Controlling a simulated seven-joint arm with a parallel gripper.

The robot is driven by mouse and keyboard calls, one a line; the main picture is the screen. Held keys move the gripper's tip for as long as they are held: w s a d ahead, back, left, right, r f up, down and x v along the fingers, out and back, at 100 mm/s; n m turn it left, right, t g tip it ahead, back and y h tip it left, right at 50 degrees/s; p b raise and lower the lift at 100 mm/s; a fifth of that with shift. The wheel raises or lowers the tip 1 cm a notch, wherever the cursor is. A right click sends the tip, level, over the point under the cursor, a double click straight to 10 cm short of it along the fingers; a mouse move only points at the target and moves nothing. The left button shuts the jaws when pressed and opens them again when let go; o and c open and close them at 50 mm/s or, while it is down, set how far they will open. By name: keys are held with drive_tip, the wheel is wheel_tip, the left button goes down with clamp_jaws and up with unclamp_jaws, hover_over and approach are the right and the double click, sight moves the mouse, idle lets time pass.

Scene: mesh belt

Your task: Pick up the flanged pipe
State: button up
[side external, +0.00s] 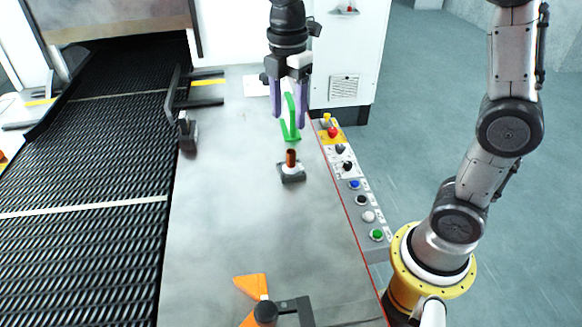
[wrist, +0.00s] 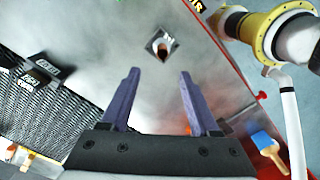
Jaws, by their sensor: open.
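The flanged pipe (side external: 291,169) stands upright on the grey metal table, a short copper-brown tube on a pale collar and a dark square base. In the wrist view the pipe (wrist: 162,47) shows from above, beyond the fingertips and roughly in line with the gap between them. My gripper (side external: 289,120) has two purple fingers pointing down, spread apart with nothing held between them. It hangs above the table, apart from the pipe and farther back in the side view. In the wrist view the fingers (wrist: 159,72) are also apart.
A green upright piece (side external: 291,122) shows between and behind my fingers. The mesh belt (side external: 90,170) runs along the left. A button panel (side external: 352,185) lines the table's right edge. An orange piece and dark bracket (side external: 265,312) are at the front. The table around the pipe is clear.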

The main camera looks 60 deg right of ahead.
sight(290, 152)
wheel_tip(290, 152, down, 6)
drive_tip(key=shift+f, duration=0.2)
drive_tip(key=shift+s+d+f, duration=0.1)
drive_tip(key=shift+f, duration=1.25)
drive_tip(key=shift+s+f, duration=0.1)
drive_tip(key=shift+f, duration=1.25)
clamp_jaws()
drive_tip(key=shift+r, duration=0.1)
